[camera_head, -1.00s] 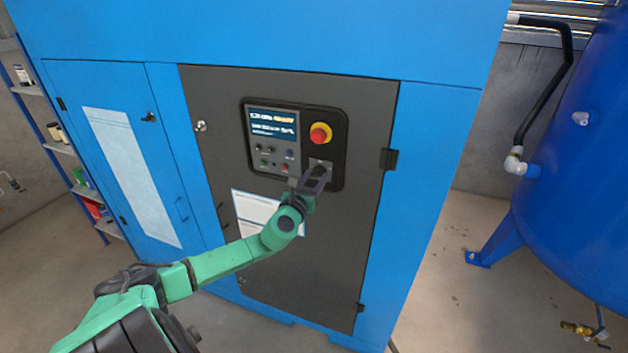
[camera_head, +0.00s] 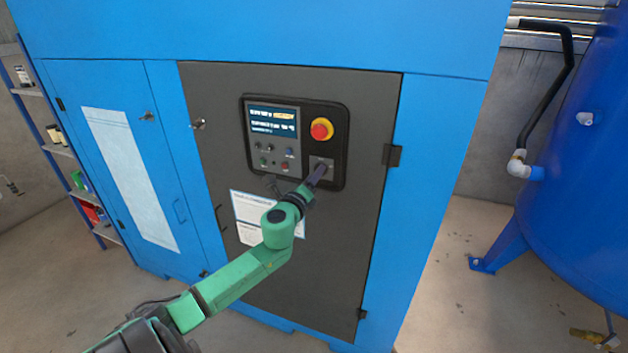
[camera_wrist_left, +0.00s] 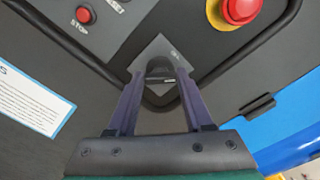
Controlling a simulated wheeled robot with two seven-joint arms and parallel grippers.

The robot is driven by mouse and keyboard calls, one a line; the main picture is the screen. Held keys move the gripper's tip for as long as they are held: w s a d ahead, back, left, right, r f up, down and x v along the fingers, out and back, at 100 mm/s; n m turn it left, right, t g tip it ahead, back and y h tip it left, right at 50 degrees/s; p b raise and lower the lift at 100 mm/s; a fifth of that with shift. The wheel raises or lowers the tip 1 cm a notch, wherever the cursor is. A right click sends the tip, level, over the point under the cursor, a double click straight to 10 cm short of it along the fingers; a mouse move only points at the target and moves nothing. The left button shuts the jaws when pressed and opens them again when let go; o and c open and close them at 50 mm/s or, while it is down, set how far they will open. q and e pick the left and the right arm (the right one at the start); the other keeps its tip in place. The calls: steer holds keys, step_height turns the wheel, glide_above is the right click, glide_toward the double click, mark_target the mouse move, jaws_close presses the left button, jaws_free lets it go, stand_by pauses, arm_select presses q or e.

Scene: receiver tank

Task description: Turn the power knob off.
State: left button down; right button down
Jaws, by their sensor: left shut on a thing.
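The power knob (camera_wrist_left: 160,68) is black and sits on a grey square plate at the lower right of the control panel (camera_head: 335,125). In the left wrist view it lies between my two finger tips. My left gripper (camera_head: 322,168) is at the knob, with its fingers shut on it; in the head view the fingers hide most of the knob. In the wrist view the plate looks like a diamond, so the gripper is rolled relative to the panel. My right gripper is not in view.
A red emergency button (camera_head: 321,129) on a yellow base is just above the knob. A red stop button (camera_wrist_left: 84,15) and several small buttons are to the left. A white sheet (camera_head: 262,219) is below the panel. A blue tank (camera_head: 585,170) stands at the right.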

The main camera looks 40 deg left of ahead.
arm_select(q)
steer(key=shift+a+n, duration=0.1)
steer(key=shift+n, duration=3.9)
steer(key=shift+c, duration=1.5)
jaws_free()
steer(key=shift+f, duration=0.15)
steer(key=shift+b, duration=0.3)
steer(key=b+v, duration=0.3)
steer(key=v, duration=1.1)
steer(key=shift+s, duration=0.25)
